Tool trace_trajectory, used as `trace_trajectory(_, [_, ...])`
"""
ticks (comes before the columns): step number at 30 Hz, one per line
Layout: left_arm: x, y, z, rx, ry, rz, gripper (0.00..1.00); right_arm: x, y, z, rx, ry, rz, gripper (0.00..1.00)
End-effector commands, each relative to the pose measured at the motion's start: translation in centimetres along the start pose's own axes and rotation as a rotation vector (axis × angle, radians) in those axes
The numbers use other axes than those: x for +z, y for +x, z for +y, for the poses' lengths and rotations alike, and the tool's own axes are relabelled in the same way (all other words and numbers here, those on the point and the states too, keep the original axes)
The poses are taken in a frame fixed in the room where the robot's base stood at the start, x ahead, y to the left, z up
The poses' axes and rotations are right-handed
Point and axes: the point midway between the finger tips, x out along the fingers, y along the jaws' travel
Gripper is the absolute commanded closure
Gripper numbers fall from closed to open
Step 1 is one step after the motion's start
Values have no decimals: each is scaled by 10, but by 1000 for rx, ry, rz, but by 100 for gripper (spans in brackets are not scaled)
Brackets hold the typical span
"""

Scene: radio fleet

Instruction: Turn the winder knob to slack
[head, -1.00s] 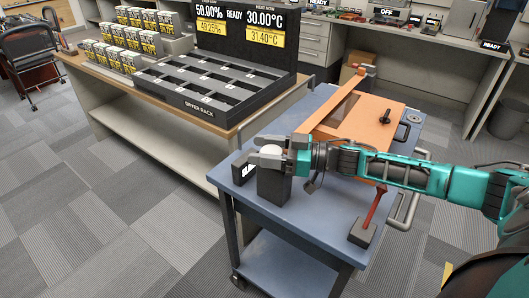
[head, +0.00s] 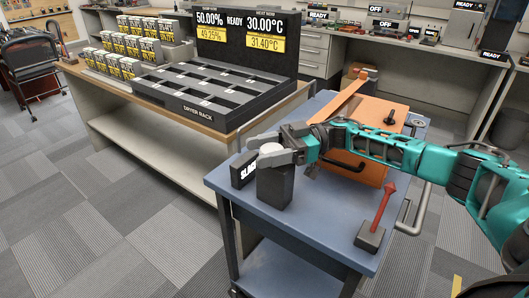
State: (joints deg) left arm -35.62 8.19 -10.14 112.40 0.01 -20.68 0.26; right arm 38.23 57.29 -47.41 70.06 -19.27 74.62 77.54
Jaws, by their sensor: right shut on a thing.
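The winder knob (head: 271,149) is a pale round cap on top of a dark upright block (head: 274,187), near the left end of the blue cart top. My right gripper (head: 270,150) reaches it from the right, with one finger on its far side and one on its near side. It is shut on the knob, and the fingers hide part of the knob's sides. A black sign (head: 244,169) beside the block reads "SLACK", its end partly hidden by the block. My left gripper is not in view.
An orange box (head: 372,119) stands on the blue cart (head: 318,215) behind my right arm. A red lever on a dark base (head: 370,236) stands at the cart's front right. The dryer rack (head: 205,108) sits on a bench at the back left. The cart's front middle is clear.

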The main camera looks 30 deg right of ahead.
Motion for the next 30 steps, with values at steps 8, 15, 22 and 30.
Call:
trace_trajectory(8, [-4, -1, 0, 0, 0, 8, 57, 0, 1, -1, -6, 0, 0, 71])
trace_trajectory(15, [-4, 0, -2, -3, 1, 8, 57, 0, 1, -1, -5, 0, 1, 27])
trace_trajectory(22, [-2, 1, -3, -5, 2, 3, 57, 0, 1, 0, -4, 0, 1, 20])
trace_trajectory(30, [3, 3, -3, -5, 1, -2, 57, 1, -22, 0, 0, 0, -1, 20])
